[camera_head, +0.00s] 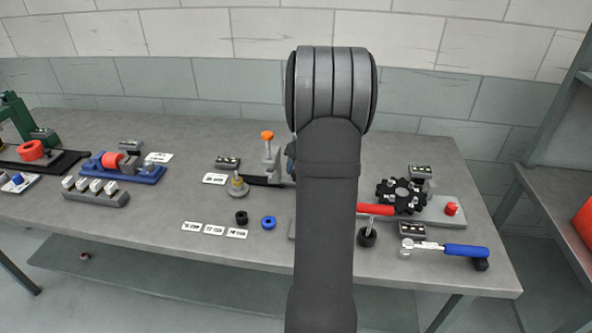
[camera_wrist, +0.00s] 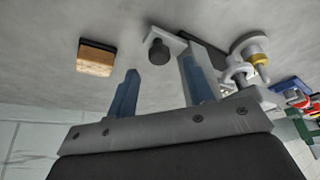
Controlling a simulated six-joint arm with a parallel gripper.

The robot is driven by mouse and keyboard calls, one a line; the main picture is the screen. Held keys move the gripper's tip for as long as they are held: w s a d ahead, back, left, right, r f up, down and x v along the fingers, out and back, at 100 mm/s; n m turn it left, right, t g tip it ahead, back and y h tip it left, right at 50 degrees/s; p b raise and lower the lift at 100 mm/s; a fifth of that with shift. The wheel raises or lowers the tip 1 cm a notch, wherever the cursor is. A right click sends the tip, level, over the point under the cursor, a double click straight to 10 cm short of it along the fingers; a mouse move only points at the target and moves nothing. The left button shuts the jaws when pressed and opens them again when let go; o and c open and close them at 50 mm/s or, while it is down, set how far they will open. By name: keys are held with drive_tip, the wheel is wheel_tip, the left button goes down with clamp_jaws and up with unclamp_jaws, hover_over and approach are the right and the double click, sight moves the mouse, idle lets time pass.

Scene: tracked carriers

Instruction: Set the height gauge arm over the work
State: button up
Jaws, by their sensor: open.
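In the camera_head view, a grey upright with an orange knob (camera_head: 267,149) stands on a dark base at the bench's middle. It may be the height gauge, but I cannot tell for sure. A brass round piece (camera_head: 237,186) with a short stem stands just in front left of it and may be the work. In the camera_wrist view, my gripper (camera_wrist: 158,68) is open with nothing between its two blue fingers. A grey bar lies close behind the right finger. A silver and brass round part (camera_wrist: 250,48) is further right.
A wooden block with a dark top (camera_wrist: 97,58) and a dark knob on a white plate (camera_wrist: 159,51) lie beyond the fingers. Black (camera_head: 241,218) and blue (camera_head: 268,222) rings lie in front. A black star wheel (camera_head: 402,195) and blue-handled wrench (camera_head: 465,251) are right.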

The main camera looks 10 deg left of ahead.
drive_tip(key=shift+x, duration=1.75)
clamp_jaws()
